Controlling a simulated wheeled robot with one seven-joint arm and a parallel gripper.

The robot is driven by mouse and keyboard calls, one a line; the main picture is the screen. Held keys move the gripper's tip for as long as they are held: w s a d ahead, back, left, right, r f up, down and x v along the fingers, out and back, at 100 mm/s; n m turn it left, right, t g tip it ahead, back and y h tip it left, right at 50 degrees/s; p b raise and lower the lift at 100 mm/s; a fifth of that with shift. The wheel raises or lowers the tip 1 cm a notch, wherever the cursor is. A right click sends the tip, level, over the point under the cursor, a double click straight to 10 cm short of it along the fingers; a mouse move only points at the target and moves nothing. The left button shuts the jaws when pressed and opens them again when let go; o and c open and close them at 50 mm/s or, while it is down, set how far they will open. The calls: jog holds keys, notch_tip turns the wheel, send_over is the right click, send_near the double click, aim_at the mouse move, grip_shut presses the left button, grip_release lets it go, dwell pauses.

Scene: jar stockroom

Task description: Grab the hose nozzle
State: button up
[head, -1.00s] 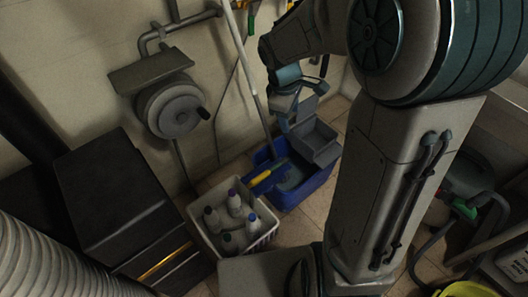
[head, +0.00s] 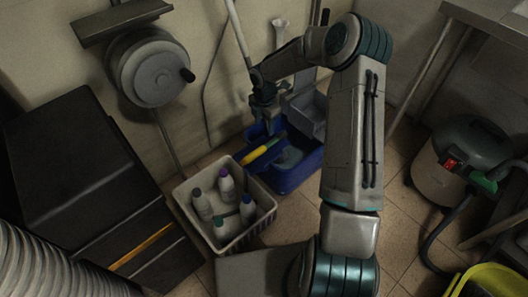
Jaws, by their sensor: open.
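No hose nozzle stands out clearly enough for me to be sure of it. A grey hose reel (head: 151,68) with a dark crank knob hangs on the wall at upper left, and a thin dark line runs down the wall below it. A yellow handle-like piece (head: 261,150) lies slanted across the blue mop bucket (head: 298,178); I cannot tell what it belongs to. My gripper (head: 266,122) is open and points down over the bucket's back left part, just above the yellow piece. I see nothing between its fingers, though they are dark and small.
A white crate (head: 237,236) with several capped bottles stands left of the bucket. A black cabinet (head: 75,170) fills the left. A pale pole (head: 238,32) leans by my gripper. A vacuum cleaner (head: 455,165) stands at right, its hose on the floor. Tiles between are clear.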

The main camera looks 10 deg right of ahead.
jog(key=b, duration=0.3)
send_over(263, 146)
jog(key=f, duration=0.8)
jog(key=shift+s+d, duration=0.2)
jog(key=shift+s, duration=0.05)
jog(key=shift+w+a+f+b, duration=0.1)
jog(key=shift+f+b, duration=0.55)
jog(key=shift+f, duration=0.65)
jog(key=shift+w+a+f+b, duration=0.1)
jog(key=shift+f+b, duration=0.5)
jog(key=shift+f, duration=0.7)
jog(key=shift+c, duration=0.3)
grip_shut()
jog(key=shift+r, duration=0.15)
